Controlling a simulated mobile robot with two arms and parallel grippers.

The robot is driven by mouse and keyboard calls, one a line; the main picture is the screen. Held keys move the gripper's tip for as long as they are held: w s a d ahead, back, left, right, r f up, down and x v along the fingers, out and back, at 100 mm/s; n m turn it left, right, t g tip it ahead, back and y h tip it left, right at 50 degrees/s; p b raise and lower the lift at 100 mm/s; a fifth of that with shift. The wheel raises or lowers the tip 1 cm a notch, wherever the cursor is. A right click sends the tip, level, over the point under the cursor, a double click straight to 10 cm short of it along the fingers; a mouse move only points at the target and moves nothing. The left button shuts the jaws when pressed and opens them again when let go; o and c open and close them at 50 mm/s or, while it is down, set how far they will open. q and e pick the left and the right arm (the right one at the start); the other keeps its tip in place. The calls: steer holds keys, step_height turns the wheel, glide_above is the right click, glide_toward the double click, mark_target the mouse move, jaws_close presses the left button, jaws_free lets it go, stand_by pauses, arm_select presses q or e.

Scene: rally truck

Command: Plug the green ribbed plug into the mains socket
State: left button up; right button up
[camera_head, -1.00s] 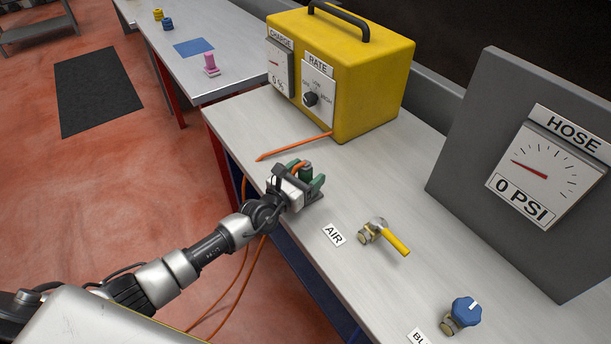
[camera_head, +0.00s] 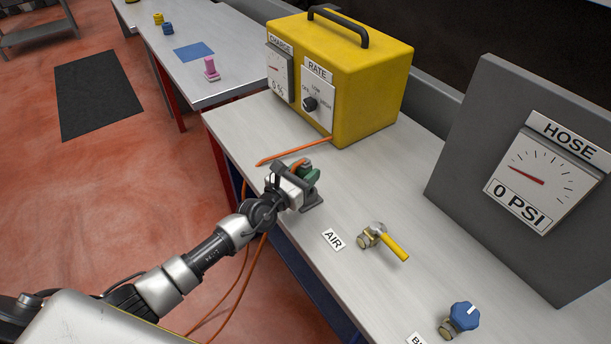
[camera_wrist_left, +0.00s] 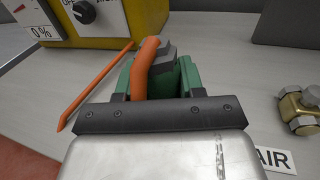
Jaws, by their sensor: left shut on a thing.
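My left gripper (camera_head: 308,182) is low over the front part of the bench and shut on the green ribbed plug (camera_head: 312,176). The gripper hides much of the plug. In the left wrist view the green plug (camera_wrist_left: 186,80) shows just ahead of the gripper, with an orange cable (camera_wrist_left: 147,65) bending over it and a dark grey angular part behind it. I cannot clearly make out the mains socket, nor tell whether the plug touches it. My right gripper is not in view.
A yellow charger box (camera_head: 370,85) stands behind, with an orange rod-like piece (camera_head: 290,152) lying before it. A yellow-handled air valve (camera_head: 385,240), a blue knob (camera_head: 464,316) and a grey hose gauge panel (camera_head: 480,150) are to the right. Bare bench lies between.

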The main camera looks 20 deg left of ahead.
arm_select(q)
steer(key=s+d+r+p, duration=0.6)
steer(key=s+r, duration=0.2)
steer(key=s, duration=0.2)
steer(key=shift+r, duration=0.25)
steer(key=shift+r, duration=0.1)
step_height(320, 180, up, 5)
steer(key=p, duration=0.6)
steer(key=shift+r, duration=0.15)
stand_by(0.5)
